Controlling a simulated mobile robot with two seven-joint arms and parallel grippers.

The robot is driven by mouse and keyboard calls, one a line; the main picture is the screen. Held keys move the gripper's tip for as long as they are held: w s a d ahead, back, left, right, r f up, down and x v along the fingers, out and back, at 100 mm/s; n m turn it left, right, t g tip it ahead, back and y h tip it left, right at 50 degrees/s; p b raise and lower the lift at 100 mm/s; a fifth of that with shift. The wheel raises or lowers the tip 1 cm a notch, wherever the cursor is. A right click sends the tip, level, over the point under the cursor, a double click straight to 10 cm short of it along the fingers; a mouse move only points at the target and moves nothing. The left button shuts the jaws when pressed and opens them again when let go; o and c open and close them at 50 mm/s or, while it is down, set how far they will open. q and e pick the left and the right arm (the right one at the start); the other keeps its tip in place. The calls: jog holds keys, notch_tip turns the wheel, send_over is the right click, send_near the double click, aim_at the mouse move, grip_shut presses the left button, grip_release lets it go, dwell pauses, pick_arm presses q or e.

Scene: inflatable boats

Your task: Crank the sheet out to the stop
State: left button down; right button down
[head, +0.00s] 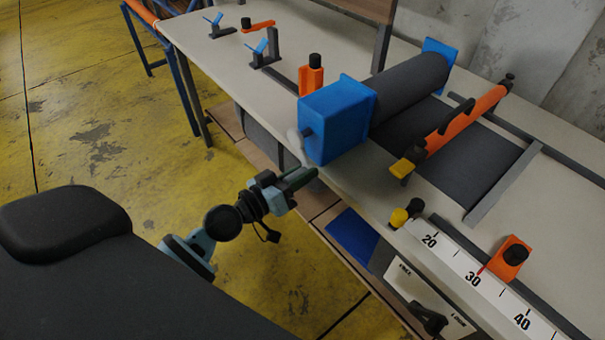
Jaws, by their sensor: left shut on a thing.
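A dark grey roll (412,88) sits between blue end blocks on the bench. Its dark sheet (465,165) lies flat to the right, passing under an orange bar (468,118) and reaching a grey crossbar (503,184). A pale crank arm (296,143) hangs from the front of the near blue block (337,118). My left gripper (298,181) is shut at the crank's lower end; the grip is mostly hidden by its fingers. My right gripper is out of view.
Blue and orange clamps stand at the back left. Bare bench (560,185) lies beyond the crossbar.

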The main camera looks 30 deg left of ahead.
pick_arm(q)
jog(key=shift+w+a+f+m+b, duration=0.15)
jog(key=shift+a+f+m+b, duration=0.3)
jog(key=shift+m+b, duration=0.6)
jog(key=shift+w+a+f+m+b, duration=0.2)
jog(key=shift+a+m+b, duration=0.2)
jog(key=shift+m, duration=0.35)
jog(key=a+m, duration=0.1)
jog(key=m, duration=0.1)
jog(key=a+m, duration=0.1)
jog(key=m, duration=0.1)
jog(key=shift+w+f+b, duration=0.15)
jog(key=shift+w+b, duration=0.25)
jog(key=shift+a, duration=0.15)
jog(key=c, duration=1.2)
grip_release()
jog(key=shift+o, duration=0.2)
